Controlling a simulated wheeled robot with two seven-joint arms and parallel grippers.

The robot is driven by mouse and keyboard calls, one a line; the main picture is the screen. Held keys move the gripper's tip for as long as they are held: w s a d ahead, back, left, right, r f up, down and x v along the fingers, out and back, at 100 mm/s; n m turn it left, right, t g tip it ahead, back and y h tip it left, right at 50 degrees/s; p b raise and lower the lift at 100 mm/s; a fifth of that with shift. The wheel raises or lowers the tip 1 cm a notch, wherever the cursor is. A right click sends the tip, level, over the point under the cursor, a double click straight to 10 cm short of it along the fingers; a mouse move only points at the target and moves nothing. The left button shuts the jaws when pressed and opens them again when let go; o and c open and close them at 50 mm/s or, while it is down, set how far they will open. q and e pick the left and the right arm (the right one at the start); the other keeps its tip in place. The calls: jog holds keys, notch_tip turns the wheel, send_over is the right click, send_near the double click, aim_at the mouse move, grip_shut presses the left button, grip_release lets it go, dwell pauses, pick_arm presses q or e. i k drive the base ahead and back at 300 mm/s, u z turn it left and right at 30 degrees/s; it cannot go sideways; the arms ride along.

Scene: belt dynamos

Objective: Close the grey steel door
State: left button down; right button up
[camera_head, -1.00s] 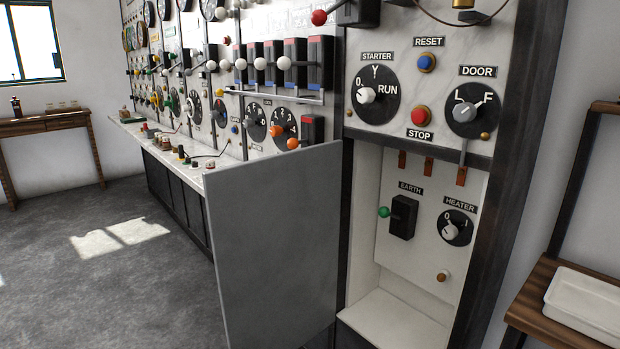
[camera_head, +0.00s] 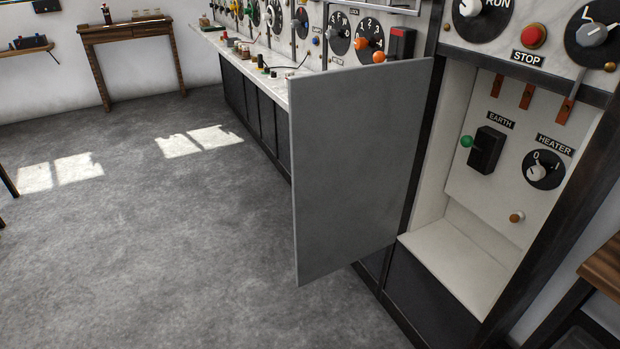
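The grey steel door (camera_head: 357,168) stands wide open, swung out to the left of the cubicle on its right-hand edge. Its flat grey face is toward me, and no handle shows on it. The open cubicle (camera_head: 470,235) to its right has pale walls and floor. Inside are a black EARTH switch (camera_head: 486,150) with a green knob and a HEATER dial (camera_head: 543,169). Neither of my grippers shows in the view.
A long switchboard with a pale ledge (camera_head: 273,82) runs behind the door. Wooden tables (camera_head: 130,32) stand at the far wall. A wooden stand (camera_head: 604,268) is at the right edge. The grey floor (camera_head: 180,240) left of the door is clear.

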aim_at(355, 132)
jog(key=u, duration=1.1)
jog(key=i, duration=1.7)
jog(key=u, duration=1.25)
jog(key=i, duration=1.55)
jog(key=z, duration=5.1)
jog(key=k, duration=0.4)
jog(key=u, duration=0.3)
jog(key=i, duration=1.45)
jog(key=z, duration=0.05)
